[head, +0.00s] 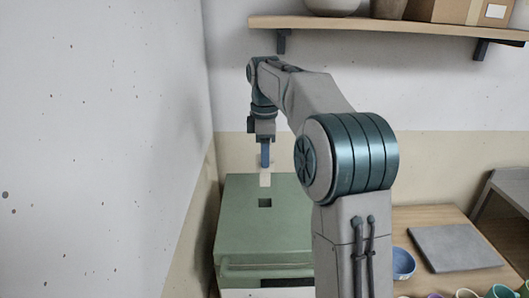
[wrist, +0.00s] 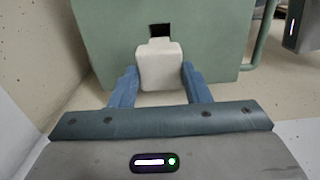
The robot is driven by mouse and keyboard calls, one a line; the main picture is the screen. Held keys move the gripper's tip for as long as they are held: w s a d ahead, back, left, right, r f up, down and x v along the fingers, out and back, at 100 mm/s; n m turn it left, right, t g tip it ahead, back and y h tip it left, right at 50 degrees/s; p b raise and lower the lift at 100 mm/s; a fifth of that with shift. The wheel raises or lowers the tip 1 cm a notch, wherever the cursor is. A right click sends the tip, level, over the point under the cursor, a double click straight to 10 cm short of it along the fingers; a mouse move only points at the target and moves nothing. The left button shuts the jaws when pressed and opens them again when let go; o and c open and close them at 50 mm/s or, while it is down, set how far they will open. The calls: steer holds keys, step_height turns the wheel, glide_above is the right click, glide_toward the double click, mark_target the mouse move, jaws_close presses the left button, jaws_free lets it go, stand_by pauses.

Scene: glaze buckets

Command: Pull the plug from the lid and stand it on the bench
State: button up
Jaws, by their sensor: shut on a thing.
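My gripper (head: 265,160) points down above the green lid, with its blue fingers shut on a pale, off-white plug (head: 265,180). In the wrist view the plug (wrist: 160,66) sits between the two finger tips of my gripper (wrist: 159,84). The green lid (head: 290,215) tops a box-like body at the left wall. Its square dark hole (head: 265,203) is open and empty, and it also shows in the wrist view just beyond the plug. The plug appears clear of the hole. The head view does not show its height over the lid well.
A wooden bench (head: 425,220) at right holds a grey slab (head: 455,248), a blue bowl (head: 403,263) and several cups along the front edge. A wall shelf (head: 400,29) with pots and a box runs above. The left wall is close to the lid.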

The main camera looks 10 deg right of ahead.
steer(key=shift+r+p, duration=2.85)
steer(key=shift+r, duration=0.3)
